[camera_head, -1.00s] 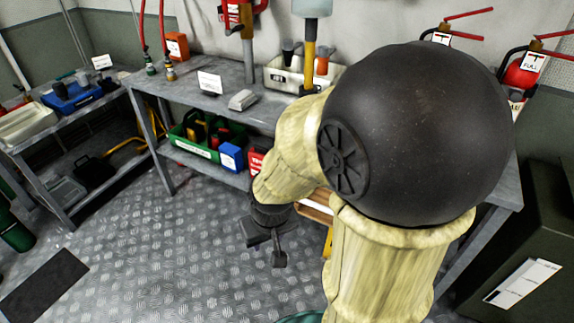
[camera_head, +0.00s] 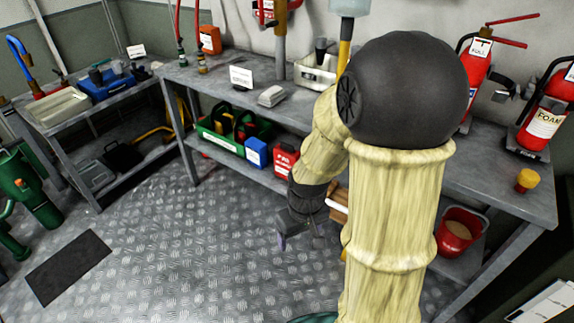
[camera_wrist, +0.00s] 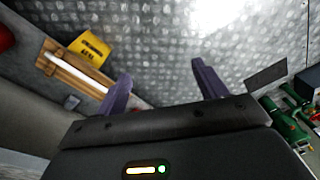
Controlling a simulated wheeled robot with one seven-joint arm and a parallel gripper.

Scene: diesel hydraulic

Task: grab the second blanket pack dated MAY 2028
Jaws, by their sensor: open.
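No label reading MAY 2028 is legible in either view. A red pack with white lettering (camera_head: 286,158) stands on the lower shelf, right of a blue box (camera_head: 257,152); I cannot tell whether it is a blanket pack. The wrist view shows a yellow box with dark print (camera_wrist: 90,48) beside a wooden piece with a white bar (camera_wrist: 72,72); the print is unreadable. My gripper (camera_head: 300,240) hangs over the floor in front of the lower shelf, partly behind my arm. In the wrist view my gripper (camera_wrist: 160,80) is open, with nothing between its fingers.
A grey workbench (camera_head: 205,90) runs along the wall. A green crate (camera_head: 220,140) is on its lower shelf. A red bucket (camera_head: 457,235) stands at right and extinguishers (camera_head: 545,118) above. My arm hides part of the shelf.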

